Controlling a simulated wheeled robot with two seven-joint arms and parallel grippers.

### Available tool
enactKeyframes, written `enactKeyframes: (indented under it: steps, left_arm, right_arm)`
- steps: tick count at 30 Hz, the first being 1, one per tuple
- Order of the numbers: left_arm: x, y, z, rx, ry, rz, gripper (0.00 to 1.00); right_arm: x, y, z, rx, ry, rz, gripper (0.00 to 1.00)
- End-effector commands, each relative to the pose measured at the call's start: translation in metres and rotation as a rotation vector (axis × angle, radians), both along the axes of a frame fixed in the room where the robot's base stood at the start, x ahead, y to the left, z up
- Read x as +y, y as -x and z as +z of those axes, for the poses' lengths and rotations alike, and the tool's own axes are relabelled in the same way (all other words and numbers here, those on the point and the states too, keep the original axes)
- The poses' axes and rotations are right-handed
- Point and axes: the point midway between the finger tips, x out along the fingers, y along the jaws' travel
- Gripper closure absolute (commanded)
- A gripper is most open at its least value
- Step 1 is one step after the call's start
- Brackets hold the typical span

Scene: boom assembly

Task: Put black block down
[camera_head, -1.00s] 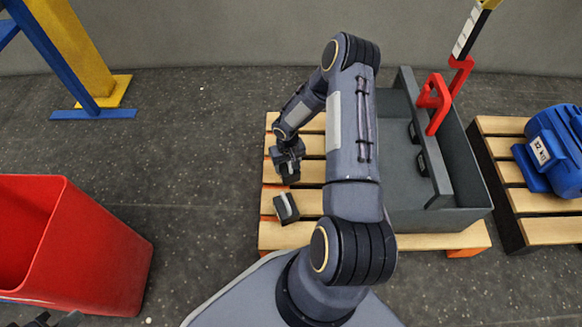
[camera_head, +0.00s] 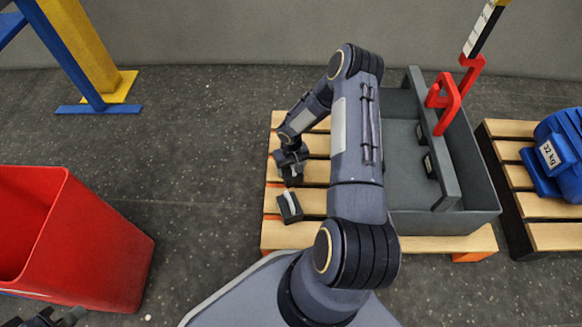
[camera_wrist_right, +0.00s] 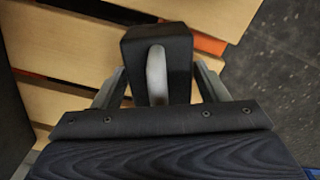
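A black block (camera_wrist_right: 178,48) with a pale handle (camera_wrist_right: 157,75) is between the fingers of my right gripper (camera_wrist_right: 160,88) in the right wrist view. The fingers are spread wide, one on each side of the block, and clear of the handle. In the head view my right gripper (camera_head: 291,163) is low over the wooden pallet (camera_head: 310,235), with this block under it, seemingly on the slats. A second black block (camera_head: 290,210) with a pale handle lies nearer on the pallet. My left gripper (camera_head: 45,319) is partly cut off at the bottom left; its fingers are unclear.
A grey box (camera_head: 475,222) with several compartments stands on the pallet's right, holding dark blocks (camera_head: 430,165) and a red bracket (camera_head: 447,103). A red bin (camera_head: 105,255) is at left. A blue motor (camera_head: 555,160) sits on another pallet at right. Floor between bin and pallet is clear.

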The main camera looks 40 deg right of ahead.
Motion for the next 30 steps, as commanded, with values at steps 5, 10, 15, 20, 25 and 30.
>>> enactKeyframes:
  steps: [5, 10, 15, 20, 25, 30]
  left_arm:
    - [0.0, 0.0, 0.0, 0.0, 0.0, 0.0, 1.0]
    - [0.0, 0.0, 0.0, 0.0, 0.0, 0.0, 1.0]
    - [0.0, 0.0, 0.007, 0.0, 0.0, 0.0, 1.0]
    - [0.0, 0.0, 0.021, 0.0, 0.0, 0.0, 1.0]
    - [0.0, 0.0, 0.036, 0.0, 0.0, 0.0, 1.0]
    - [0.0, 0.0, 0.045, 0.0, 0.0, 0.0, 1.0]
  right_arm:
    - [0.0, 0.0, 0.0, 0.0, 0.0, 0.0, 0.19]
    - [0.0, 0.0, 0.0, 0.0, 0.0, 0.0, 0.19]
    - [0.0, -0.001, 0.013, -0.002, 0.002, 0.0, 0.19]
    - [0.0, -0.001, 0.046, -0.002, 0.003, 0.001, 0.19]
    - [-0.001, -0.001, 0.083, -0.003, 0.002, 0.0, 0.19]
    - [0.0, 0.0, 0.109, -0.001, 0.001, 0.0, 0.19]
